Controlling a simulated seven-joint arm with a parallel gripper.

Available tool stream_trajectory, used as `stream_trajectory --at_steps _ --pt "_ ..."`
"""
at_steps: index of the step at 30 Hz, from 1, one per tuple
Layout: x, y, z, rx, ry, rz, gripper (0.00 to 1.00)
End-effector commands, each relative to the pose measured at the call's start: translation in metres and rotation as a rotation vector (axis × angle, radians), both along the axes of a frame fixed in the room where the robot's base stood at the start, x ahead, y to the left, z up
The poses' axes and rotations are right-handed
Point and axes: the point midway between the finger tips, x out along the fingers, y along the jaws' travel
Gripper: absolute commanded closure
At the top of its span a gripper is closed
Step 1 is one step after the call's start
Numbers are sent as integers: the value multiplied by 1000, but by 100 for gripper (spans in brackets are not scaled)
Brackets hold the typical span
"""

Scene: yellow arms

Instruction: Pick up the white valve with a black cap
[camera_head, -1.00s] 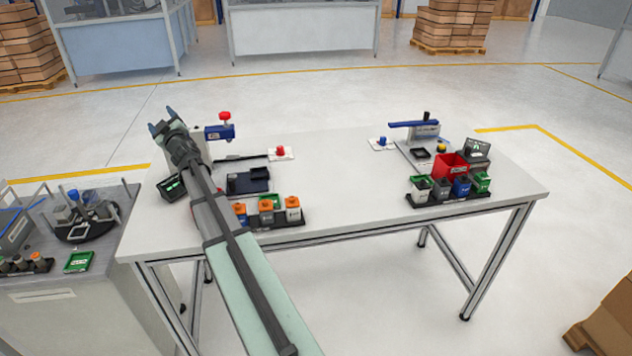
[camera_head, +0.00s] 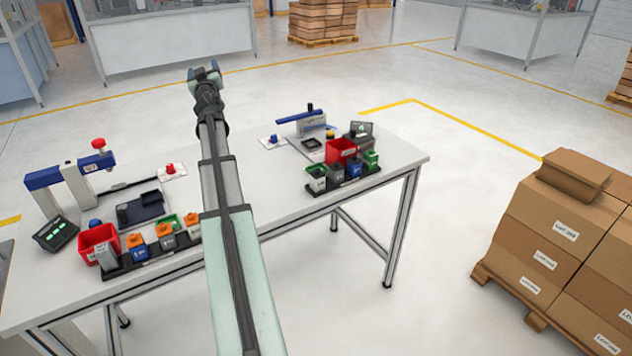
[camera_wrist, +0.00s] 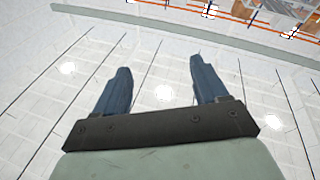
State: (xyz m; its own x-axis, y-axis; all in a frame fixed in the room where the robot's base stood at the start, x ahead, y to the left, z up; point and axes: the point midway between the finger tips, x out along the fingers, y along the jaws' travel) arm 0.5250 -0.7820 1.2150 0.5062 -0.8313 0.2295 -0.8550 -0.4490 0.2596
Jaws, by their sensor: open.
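My gripper (camera_head: 203,70) is open and empty, raised in front of the head camera and seen over the floor beyond the table's far edge. Its two blue fingers are spread in the wrist view (camera_wrist: 160,66), with nothing between them. The wrist view shows no valve.
Grey, blue and green items and a red bin (camera_head: 341,150) crowd beside the white item. A blue-handled press (camera_head: 312,123) stands behind. Orange-capped items (camera_head: 165,235), another red bin (camera_head: 97,242) and a second press (camera_head: 65,180) are at left. Stacked boxes (camera_head: 560,240) stand right of the table (camera_head: 275,195).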

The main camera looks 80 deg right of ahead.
Motion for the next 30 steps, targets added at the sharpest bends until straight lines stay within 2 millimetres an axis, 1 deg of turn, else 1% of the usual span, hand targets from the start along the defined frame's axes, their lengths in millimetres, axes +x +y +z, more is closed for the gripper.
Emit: stream_trajectory --at_steps 1,5,6,8,9,12,14,16,18,20,21,23,24,26,30 --pt "-22 -13 4 7 -7 -35 28" --pt "-71 -39 11 36 -15 -124 28" --pt "-88 -47 12 49 -15 -156 28" --pt "-113 -59 11 76 -9 -213 28" --pt "-132 -67 9 100 1 -258 28" --pt "-171 -82 -2 178 39 -362 28" --pt "-192 -88 -12 235 70 -421 28" --pt "-215 -93 -26 312 117 -482 28" --pt "-239 -95 -42 402 172 -538 28" --pt "-258 -94 -58 489 224 -575 28" --pt "-270 -92 -68 549 262 -594 28" --pt "-286 -88 -83 641 317 -613 28" --pt "-297 -83 -93 704 355 -619 28" --pt "-311 -75 -107 799 414 -617 28" --pt "-337 -49 -135 1019 551 -563 28"
